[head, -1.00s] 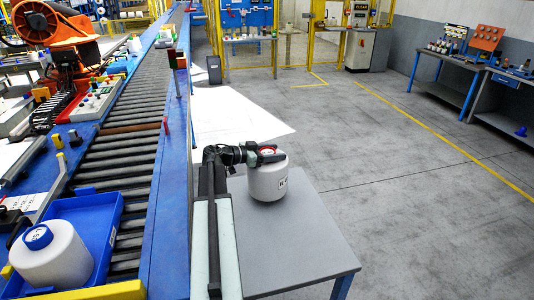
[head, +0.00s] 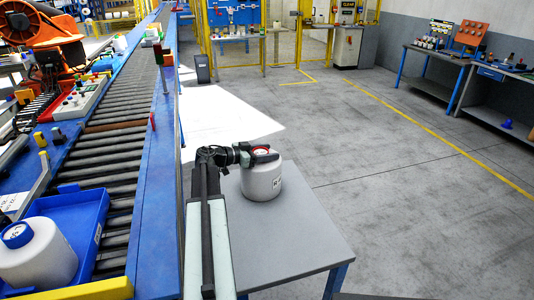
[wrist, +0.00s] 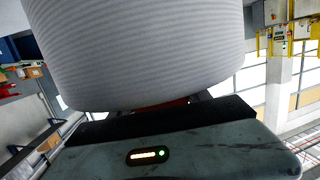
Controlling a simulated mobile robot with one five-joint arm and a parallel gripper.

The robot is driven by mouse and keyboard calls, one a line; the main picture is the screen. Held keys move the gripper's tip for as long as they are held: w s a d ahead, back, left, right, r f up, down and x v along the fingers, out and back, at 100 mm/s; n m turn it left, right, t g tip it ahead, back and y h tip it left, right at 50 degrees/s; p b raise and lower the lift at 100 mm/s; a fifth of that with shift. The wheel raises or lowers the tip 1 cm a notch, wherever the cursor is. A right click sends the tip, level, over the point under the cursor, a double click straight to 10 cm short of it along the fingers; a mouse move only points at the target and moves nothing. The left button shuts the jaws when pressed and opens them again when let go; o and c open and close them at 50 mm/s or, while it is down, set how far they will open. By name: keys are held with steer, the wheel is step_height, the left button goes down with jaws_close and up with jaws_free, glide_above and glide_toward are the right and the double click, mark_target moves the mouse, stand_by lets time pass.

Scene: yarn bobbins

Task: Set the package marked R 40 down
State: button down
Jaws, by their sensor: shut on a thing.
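The package marked R 40 is a white yarn bobbin (head: 262,182) with a red ring on top and a partly readable label on its side. It is upright at the grey table (head: 290,240), near its far edge. My gripper (head: 262,154) is shut on the bobbin's top. I cannot tell for sure whether the bobbin's base touches the table. In the wrist view the ribbed white bobbin (wrist: 140,50) fills the upper middle, right against my gripper (wrist: 165,112); the fingertips are mostly hidden.
A roller conveyor (head: 112,150) with a blue side rail runs along the left. A blue tray (head: 84,218) on it holds a white bobbin with a blue top (head: 38,258). The grey table's front and right parts are bare. Open floor lies to the right.

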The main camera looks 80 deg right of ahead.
steer(key=shift+f, duration=0.1)
steer(key=c, duration=0.5)
jaws_free()
steer(key=shift+w+a+r, duration=0.15)
steer(key=shift+r, duration=0.1)
steer(key=p+v, duration=0.2)
steer(key=v, duration=0.9)
steer(key=shift+w+a, duration=0.2)
steer(key=shift+a, duration=0.05)
